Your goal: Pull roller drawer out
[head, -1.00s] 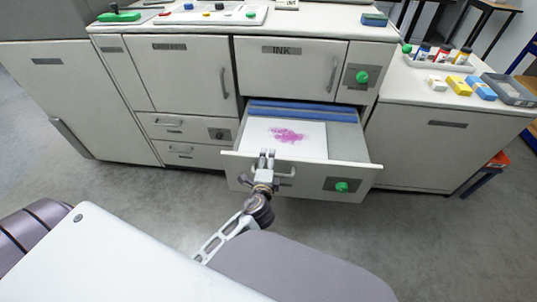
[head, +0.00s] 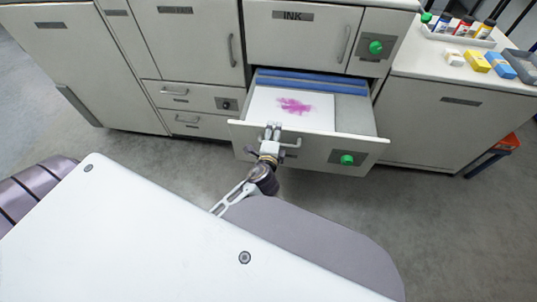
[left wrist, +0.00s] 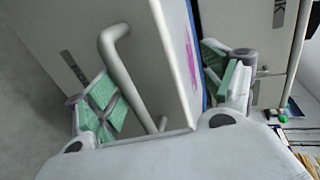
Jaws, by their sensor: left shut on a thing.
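The roller drawer (head: 352,119) stands pulled partly out below the INK cabinet door. A blue roller (head: 310,82) lies across its back, and a white sheet with a pink smear (head: 292,107) lies in front of it. The drawer front has a bar handle (head: 292,144) and a green knob. My left gripper (head: 271,130) is at this front, shut with the handle and front panel between its fingers. In the left wrist view, the handle (left wrist: 122,75) and panel pass between the green finger pads (left wrist: 165,90); the exact contact is unclear. My right gripper is not in view.
Closed drawers (head: 200,124) and cabinet doors (head: 190,45) flank the open drawer. Grey floor is clear around the drawer.

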